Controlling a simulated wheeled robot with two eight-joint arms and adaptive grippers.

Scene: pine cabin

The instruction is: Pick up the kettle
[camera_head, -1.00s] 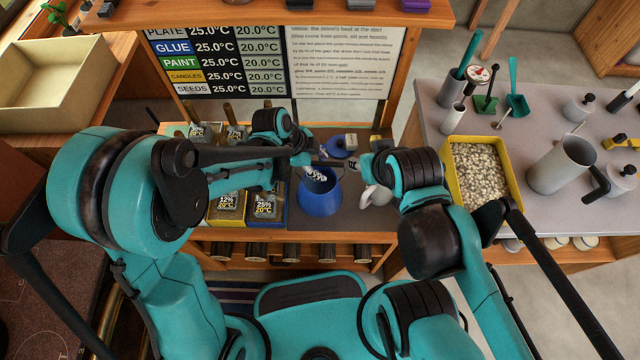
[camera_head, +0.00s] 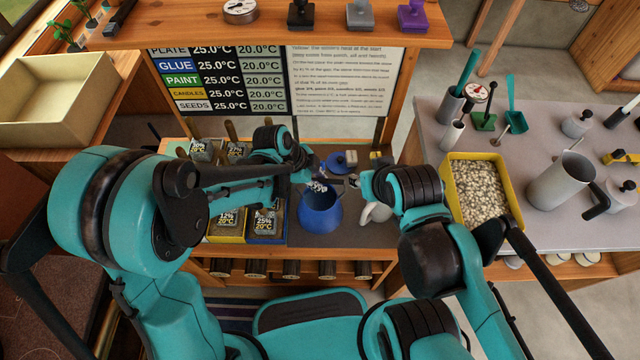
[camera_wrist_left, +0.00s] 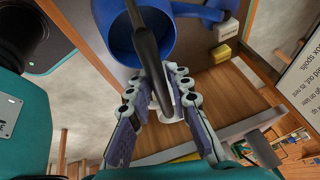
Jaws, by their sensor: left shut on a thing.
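The blue kettle (camera_head: 320,212), open at the top, stands upright on the dark mat on the low wooden bench in the head view. In the left wrist view the kettle (camera_wrist_left: 112,30) is at the top, with its black handle (camera_wrist_left: 148,50) running down between the fingers. My left gripper (camera_head: 318,186) is above the kettle's rim, shut on the handle; its two padded fingers also show in the left wrist view (camera_wrist_left: 165,100). My right gripper (camera_head: 356,183) is just right of the kettle, partly hidden by its own arm; its fingers are too small to read.
A yellow bin of seeds (camera_head: 480,190) is on the grey counter at right.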

